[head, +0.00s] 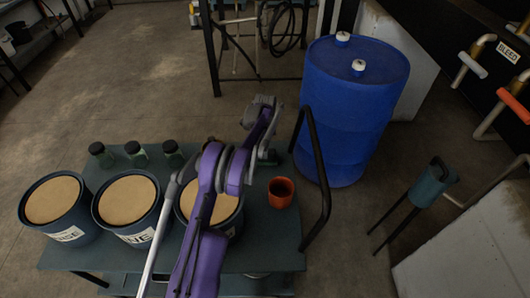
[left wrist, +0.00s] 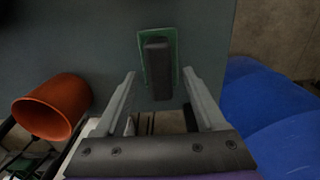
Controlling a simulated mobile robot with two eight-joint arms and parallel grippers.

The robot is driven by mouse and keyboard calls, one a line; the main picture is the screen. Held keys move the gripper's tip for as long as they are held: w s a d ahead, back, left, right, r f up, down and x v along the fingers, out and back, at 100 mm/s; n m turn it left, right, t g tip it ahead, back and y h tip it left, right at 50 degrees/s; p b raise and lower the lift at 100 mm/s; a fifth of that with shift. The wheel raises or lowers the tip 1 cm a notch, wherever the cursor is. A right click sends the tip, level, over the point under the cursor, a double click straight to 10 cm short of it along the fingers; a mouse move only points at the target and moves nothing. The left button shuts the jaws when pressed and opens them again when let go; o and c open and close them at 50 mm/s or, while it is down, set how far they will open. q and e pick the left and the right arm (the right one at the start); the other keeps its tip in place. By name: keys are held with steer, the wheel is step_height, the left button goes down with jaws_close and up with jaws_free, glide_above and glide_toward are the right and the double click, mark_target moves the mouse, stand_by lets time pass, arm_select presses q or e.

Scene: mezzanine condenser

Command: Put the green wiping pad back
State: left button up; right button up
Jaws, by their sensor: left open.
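The green wiping pad (left wrist: 141,60) lies on the grey-green cart top, with a dark block-shaped handle (left wrist: 157,65) on it, in the left wrist view. My left gripper (left wrist: 159,76) is open, its two fingertips apart on either side of the handle's lower part in the picture. Whether the fingers are level with the handle or above it, I cannot tell. In the head view the pad (head: 268,157) is a small dark green patch, partly hidden by my left gripper (head: 262,150), near the cart's far right corner. My right gripper is not in view.
An orange cup (head: 281,192) stands close by on the cart (head: 270,255); a black handrail (head: 318,165) borders its right end. Blue drum (head: 352,105) stands beyond. Three labelled buckets (head: 128,200) and three green jars (head: 136,153) occupy the left. A blue-green holder-like object (head: 432,185) stands right.

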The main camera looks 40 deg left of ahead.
arm_select(q)
step_height(320, 180, up, 8)
steer(key=s+d+r+n+t, duration=0.1)
steer(key=s+d+r+n, duration=0.1)
steer(key=s+d+r, duration=0.55)
steer(key=s+d+r+n+t, duration=0.1)
steer(key=s+d+r+n, duration=0.3)
steer(key=d, duration=0.7)
steer(key=s+d+f+n+t, duration=0.1)
steer(key=s+d, duration=0.4)
steer(key=s, duration=0.5)
steer(key=s+d+f+n+t, duration=0.2)
steer(key=s+d, duration=0.4)
steer(key=s, duration=0.5)
steer(key=shift+s+f+n, duration=0.15)
steer(key=shift+f+n, duration=0.35)
steer(key=shift+f, duration=0.35)
steer(key=shift+d+r+p, duration=0.1)
steer(key=shift+r+p, duration=0.05)
steer(key=shift+p, duration=0.15)
